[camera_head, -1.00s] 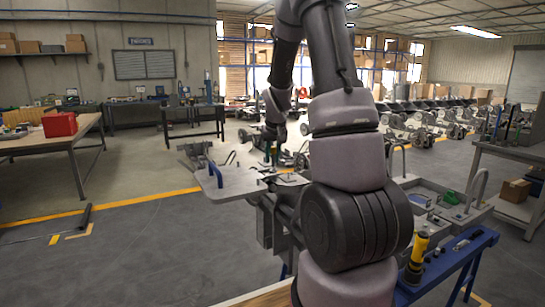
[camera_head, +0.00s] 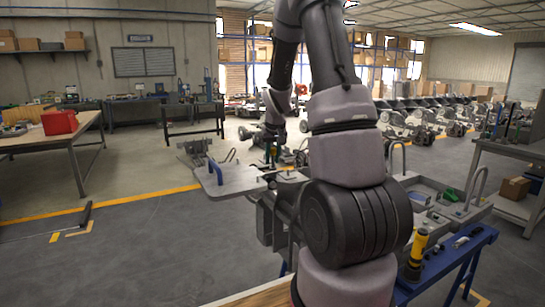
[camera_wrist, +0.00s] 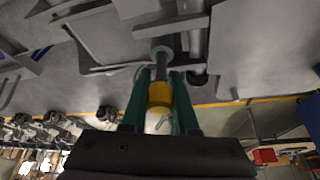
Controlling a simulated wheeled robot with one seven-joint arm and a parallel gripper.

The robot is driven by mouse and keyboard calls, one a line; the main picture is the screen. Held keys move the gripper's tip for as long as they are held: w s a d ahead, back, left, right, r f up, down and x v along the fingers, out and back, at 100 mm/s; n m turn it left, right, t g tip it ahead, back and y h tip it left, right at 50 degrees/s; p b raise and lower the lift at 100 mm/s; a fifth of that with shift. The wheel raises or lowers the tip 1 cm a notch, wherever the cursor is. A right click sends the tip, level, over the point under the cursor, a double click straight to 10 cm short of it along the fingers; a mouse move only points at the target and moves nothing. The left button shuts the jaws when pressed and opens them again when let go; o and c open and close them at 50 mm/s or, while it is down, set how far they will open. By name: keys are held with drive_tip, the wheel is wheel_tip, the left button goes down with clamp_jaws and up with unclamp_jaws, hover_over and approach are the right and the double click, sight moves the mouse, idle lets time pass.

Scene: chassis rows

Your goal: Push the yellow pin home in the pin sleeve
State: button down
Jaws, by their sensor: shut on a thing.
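The yellow pin (camera_wrist: 160,95) sits between the two green fingers of my gripper (camera_wrist: 161,82) in the wrist view, and the gripper is shut on it. A grey round part (camera_wrist: 162,56) lies in line with the pin's far end; I cannot tell whether this is the pin sleeve or the pin's own shank, nor how deep the pin sits. The pin is too small to make out there.
The chassis plate carries a blue-ended handle (camera_head: 215,172). A blue stand with a yellow-and-black tool (camera_head: 418,247) is at the lower right. A table with a red bin (camera_head: 59,122) stands at the left. The floor between is open.

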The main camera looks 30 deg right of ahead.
drive_tip(key=shift+f, duration=0.4)
drive_tip(key=c, duration=0.6)
unclamp_jaws()
drive_tip(key=shift+f, duration=0.1)
drive_tip(key=shift+a, duration=0.15)
drive_tip(key=v, duration=1.1)
drive_tip(key=shift+d, duration=0.25)
drive_tip(key=shift+s, duration=0.1)
